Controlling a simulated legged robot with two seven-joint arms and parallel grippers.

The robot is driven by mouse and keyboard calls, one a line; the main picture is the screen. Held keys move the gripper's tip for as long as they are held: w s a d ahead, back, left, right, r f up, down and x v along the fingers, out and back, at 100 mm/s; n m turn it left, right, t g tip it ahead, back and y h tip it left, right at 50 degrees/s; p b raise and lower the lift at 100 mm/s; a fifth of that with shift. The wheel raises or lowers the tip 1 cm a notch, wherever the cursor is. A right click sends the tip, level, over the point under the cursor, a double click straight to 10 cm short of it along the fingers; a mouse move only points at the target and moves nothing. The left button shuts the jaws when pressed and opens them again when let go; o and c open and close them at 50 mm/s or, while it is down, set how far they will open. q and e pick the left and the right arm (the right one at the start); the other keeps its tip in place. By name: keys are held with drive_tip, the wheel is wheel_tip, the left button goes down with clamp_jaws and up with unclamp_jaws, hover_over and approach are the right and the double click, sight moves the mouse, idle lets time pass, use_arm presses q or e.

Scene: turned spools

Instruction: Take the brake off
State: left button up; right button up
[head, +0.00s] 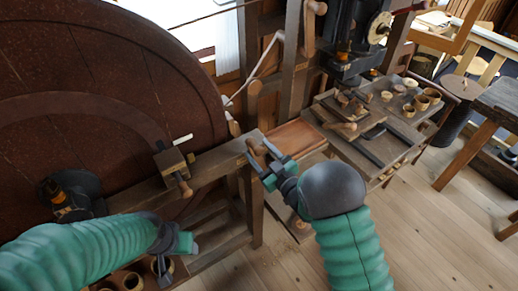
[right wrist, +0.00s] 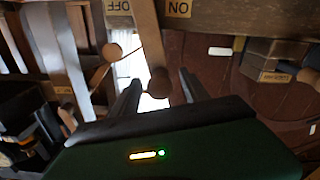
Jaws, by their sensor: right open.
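In the right wrist view, a wooden lever (right wrist: 148,35) ends in a dark round knob (right wrist: 158,82). An OFF label (right wrist: 118,7) and an ON label (right wrist: 180,8) show upside down, one on each side of the lever. My right gripper (right wrist: 158,90) is open, with its fingers on either side of the knob; whether they touch it cannot be told. In the head view my right gripper (head: 264,162) is beside the wooden frame's corner, just below a small brown knob (head: 256,147). My left gripper (head: 163,262) is low at the left; its jaws are unclear.
A large dark red wheel (head: 100,85) fills the left. A wooden block with a handle (head: 173,168) sits on the frame rail (head: 222,165). A bench (head: 372,150) with small turned pieces stands at right. A paler knob (right wrist: 112,52) shows beside the lever. Floor (head: 440,230) is clear at lower right.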

drive_tip(key=shift+w+a, duration=0.1)
drive_tip(key=shift+w, duration=0.1)
clamp_jaws()
idle(0.3)
idle(1.0)
